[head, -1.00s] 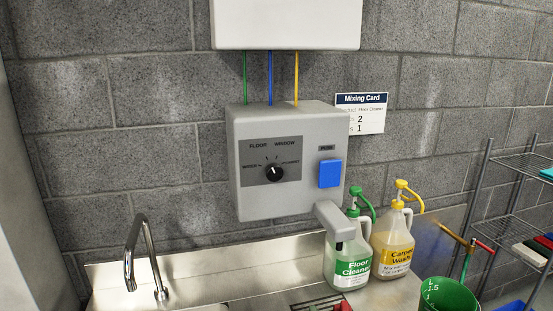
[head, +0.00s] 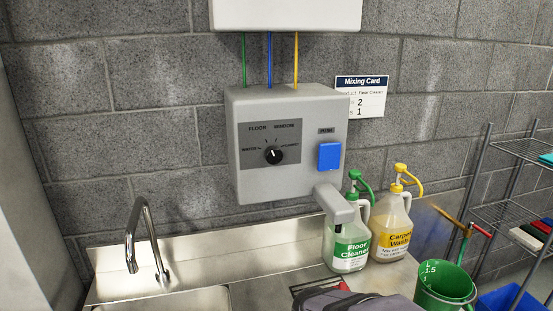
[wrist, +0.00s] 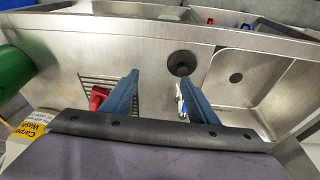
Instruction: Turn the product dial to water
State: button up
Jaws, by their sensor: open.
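The grey dispenser box (head: 290,185) hangs on the block wall in the head view. Its black product dial (head: 273,155) sits on a dark panel, with words around it including FLOOR and WINDOW. The dial's white mark points roughly upward; its exact setting is too small to tell. My gripper (wrist: 159,80) is open and empty in the wrist view, its two blue fingers apart above the steel counter. The dial is not in the wrist view. In the head view only my purple-grey wrist part shows at the bottom edge, below and right of the dial; the fingers are out of sight.
A blue push button (head: 329,156) is right of the dial. A grey spout (head: 335,203) juts out below, beside the Floor Cleaner bottle (head: 348,245) and Carpet Wash bottle (head: 391,228). A green bucket (head: 444,285) stands front right. A tap (head: 143,240) rises at left.

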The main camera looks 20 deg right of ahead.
jog(key=w+d+r+t, duration=0.2)
jog(key=w+r, duration=0.2)
jog(key=w, duration=0.1)
jog(key=w+d+r+t, duration=0.2)
jog(key=w+r+t, duration=0.1)
jog(key=w, duration=0.3)
jog(key=t+y, duration=0.2)
jog(key=t, duration=0.8)
send_near(276, 156)
jog(key=w, duration=0.2)
jog(key=shift+n, duration=0.4)
jog(key=shift+w+a+f+p, duration=0.1)
jog(key=shift+w+p, duration=0.2)
jog(key=shift+w, duration=0.85)
jog(key=shift+w+a+p, duration=0.1)
jog(key=shift+w+p, duration=0.25)
jog(key=shift+w, duration=0.8)
jog(key=shift+w+a+p, duration=0.15)
jog(key=shift+w+p, duration=0.15)
jog(key=shift+w, duration=0.85)
jog(key=c, duration=1)
jog(key=shift+c, duration=0.2)
